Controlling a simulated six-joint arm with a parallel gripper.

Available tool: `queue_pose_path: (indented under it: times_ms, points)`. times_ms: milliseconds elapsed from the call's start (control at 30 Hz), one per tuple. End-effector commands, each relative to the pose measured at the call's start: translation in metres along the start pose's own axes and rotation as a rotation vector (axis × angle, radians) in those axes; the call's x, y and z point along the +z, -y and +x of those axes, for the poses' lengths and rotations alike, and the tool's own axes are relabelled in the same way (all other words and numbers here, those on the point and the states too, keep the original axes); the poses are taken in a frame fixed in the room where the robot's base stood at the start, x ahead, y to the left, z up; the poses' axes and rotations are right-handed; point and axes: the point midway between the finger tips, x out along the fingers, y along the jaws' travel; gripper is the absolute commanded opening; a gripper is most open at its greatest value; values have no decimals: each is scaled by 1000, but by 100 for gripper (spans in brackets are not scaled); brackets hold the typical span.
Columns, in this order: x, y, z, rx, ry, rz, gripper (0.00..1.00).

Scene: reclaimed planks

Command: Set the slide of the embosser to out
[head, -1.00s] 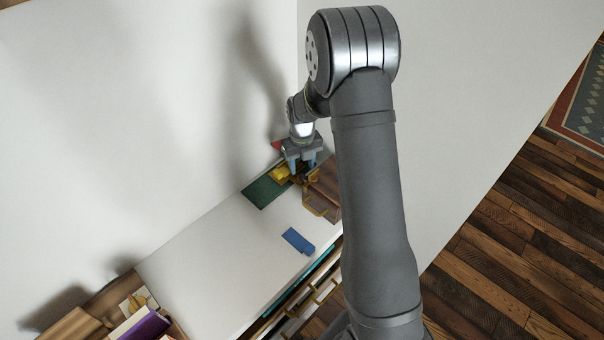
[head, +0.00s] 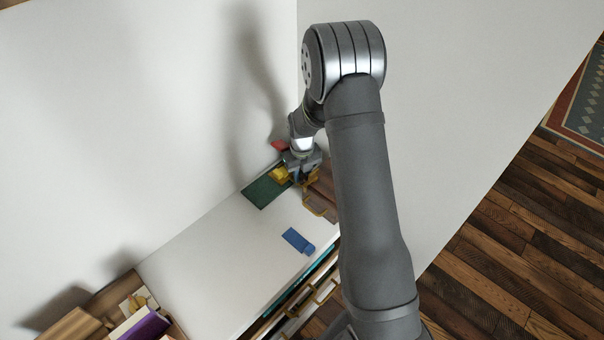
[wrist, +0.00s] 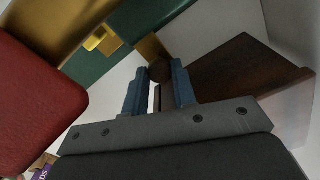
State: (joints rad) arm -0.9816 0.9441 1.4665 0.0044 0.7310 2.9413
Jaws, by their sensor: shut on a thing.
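The embosser (head: 279,174) is a brass-yellow body on a dark green mat (head: 262,193), near the wall. A red part (head: 279,145) shows behind my gripper in the head view. In the wrist view, the brass body (wrist: 62,22) and a red pad (wrist: 35,95) fill the left side. A brass bar (wrist: 150,47) ends at a round dark brown knob (wrist: 160,70), which appears to be the slide's. My gripper (wrist: 158,85) has its blue fingers on either side of this knob and is shut on it. In the head view, my gripper (head: 301,178) partly hides the embosser.
A blue object (head: 298,241) lies on the white tabletop (head: 225,255). A wooden box with books (head: 140,322) is at the near left. The middle of the tabletop is clear.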

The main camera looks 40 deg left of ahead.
Motion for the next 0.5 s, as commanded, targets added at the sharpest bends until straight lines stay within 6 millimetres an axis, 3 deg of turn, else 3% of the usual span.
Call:
queue_pose_path:
  times_ms: [167,333,500]
  points:
    - [-2,-7,0,-1,1,-2,0]
    - [-11,-29,-1,-3,0,-2,0]
    - [-13,-32,0,-3,0,1,0]
